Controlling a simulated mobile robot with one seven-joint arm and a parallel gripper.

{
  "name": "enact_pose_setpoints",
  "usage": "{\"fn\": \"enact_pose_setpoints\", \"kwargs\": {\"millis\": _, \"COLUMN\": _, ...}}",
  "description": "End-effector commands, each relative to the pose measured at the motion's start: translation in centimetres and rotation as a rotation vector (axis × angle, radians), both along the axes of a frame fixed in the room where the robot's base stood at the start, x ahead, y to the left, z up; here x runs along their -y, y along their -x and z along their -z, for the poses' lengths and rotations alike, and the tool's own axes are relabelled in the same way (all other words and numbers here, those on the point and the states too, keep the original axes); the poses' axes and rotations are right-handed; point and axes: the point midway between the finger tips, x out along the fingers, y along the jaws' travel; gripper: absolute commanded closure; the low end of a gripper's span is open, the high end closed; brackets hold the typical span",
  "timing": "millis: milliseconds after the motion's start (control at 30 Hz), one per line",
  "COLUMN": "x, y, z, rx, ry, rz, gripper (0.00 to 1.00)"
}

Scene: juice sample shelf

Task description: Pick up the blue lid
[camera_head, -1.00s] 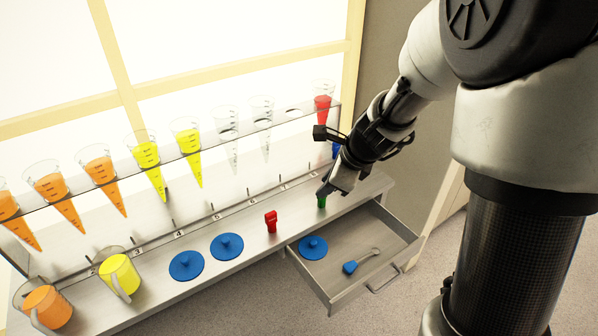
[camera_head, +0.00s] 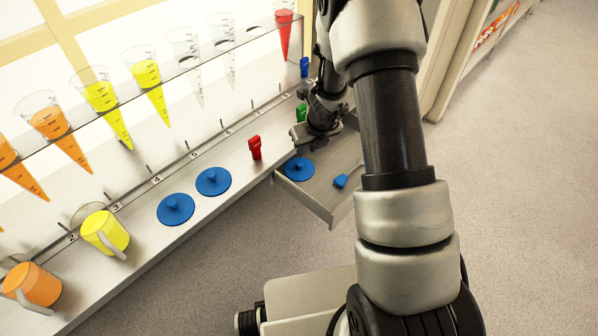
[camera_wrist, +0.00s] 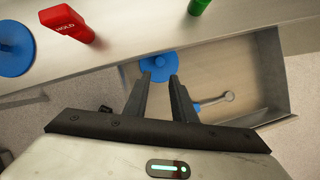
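A round blue lid (camera_head: 299,168) with a knob lies in the open drawer, near its left end. In the wrist view this lid (camera_wrist: 158,62) shows just beyond and between my fingertips, partly hidden by them. Two more blue lids lie flat on the counter, one (camera_head: 213,181) nearer the drawer and one (camera_head: 175,209) further left. In the wrist view, part of a counter lid (camera_wrist: 14,48) shows at the left edge. My gripper (camera_wrist: 161,80) is open, with nothing between its fingers. In the head view my gripper (camera_head: 303,138) is above the drawer's back side, apart from the lid.
The drawer (camera_head: 318,205) also holds a blue-ended tool (camera_head: 340,181). A red HOLD clip (camera_head: 254,147) and a green clip (camera_head: 301,113) stand on the counter (camera_head: 140,246). A yellow jug (camera_head: 104,233) and an orange jug (camera_head: 33,285) stand left. Cones hang from the glass shelf above.

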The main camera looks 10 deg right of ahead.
Motion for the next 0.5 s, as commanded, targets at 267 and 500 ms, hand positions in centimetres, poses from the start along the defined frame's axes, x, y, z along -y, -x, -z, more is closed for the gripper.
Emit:
{"fn": "enact_pose_setpoints", "kwargs": {"millis": 267, "x": -0.4, "y": -2.0, "z": 5.2, "rx": -0.001, "ry": 0.001, "rz": -0.001, "gripper": 0.76}}
{"fn": "enact_pose_setpoints", "kwargs": {"millis": 500, "x": -0.6, "y": -2.6, "z": 6.6, "rx": 0.000, "ry": 0.001, "rz": -0.002, "gripper": 0.76}}
